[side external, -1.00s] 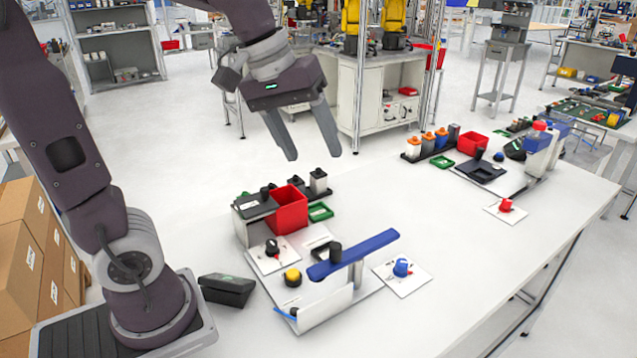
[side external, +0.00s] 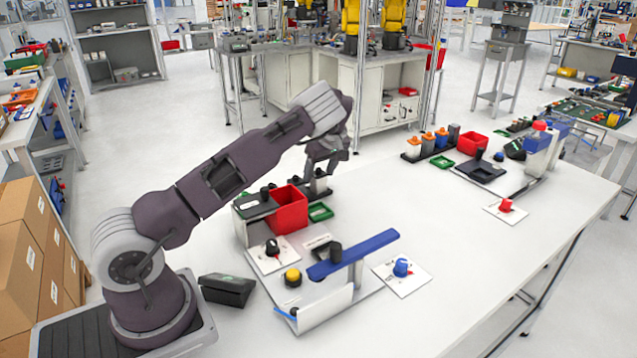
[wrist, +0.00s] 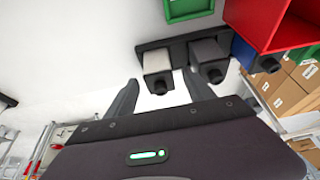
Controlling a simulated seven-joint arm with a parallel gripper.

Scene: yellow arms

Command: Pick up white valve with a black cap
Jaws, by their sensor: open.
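A white valve with a black cap (wrist: 157,60) stands in a dark holder (wrist: 146,46) in the wrist view. My gripper (wrist: 161,79) is open, with one finger on each side of this valve. The right finger reaches between it and a grey valve with a black cap (wrist: 206,54). I cannot tell whether the fingers touch either valve. In the side view my gripper (side external: 319,168) is low over the valve row behind the red bin, and the arm partly hides the valves there.
The red bin (side external: 287,212) and a green tray (side external: 320,212) stand close to the valve row. A blue valve (wrist: 243,53) is at the right end of the row in the wrist view. The white table (side external: 470,240) is clear toward the middle.

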